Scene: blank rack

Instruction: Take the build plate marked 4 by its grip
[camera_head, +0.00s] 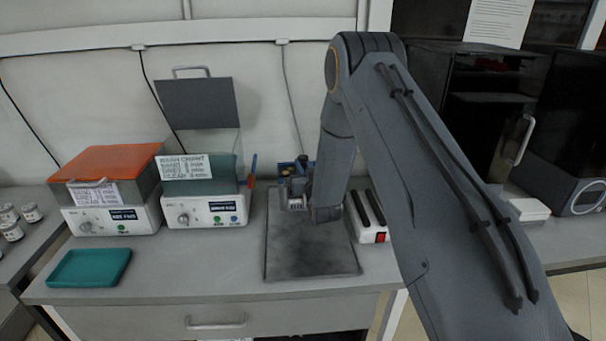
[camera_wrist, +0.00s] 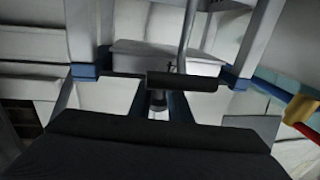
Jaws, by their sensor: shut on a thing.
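My gripper (camera_head: 297,190) is low over the back of the dark mat, at the blue rack (camera_head: 287,167), and is shut on a build plate by its grip. The arm and gripper hide most of the rack and the plate in the head view. In the wrist view a short dark bar (camera_wrist: 182,80) crosses the middle, with grey posts and blue parts on both sides. I cannot read a number 4 in either view.
The dark grey mat (camera_head: 310,255) lies on the bench. A white box with dark slots and a red switch (camera_head: 381,237) is close on its right. Two labelled machines (camera_head: 110,219) (camera_head: 205,212) and a green tray (camera_head: 89,268) stand left. A black cabinet is at right.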

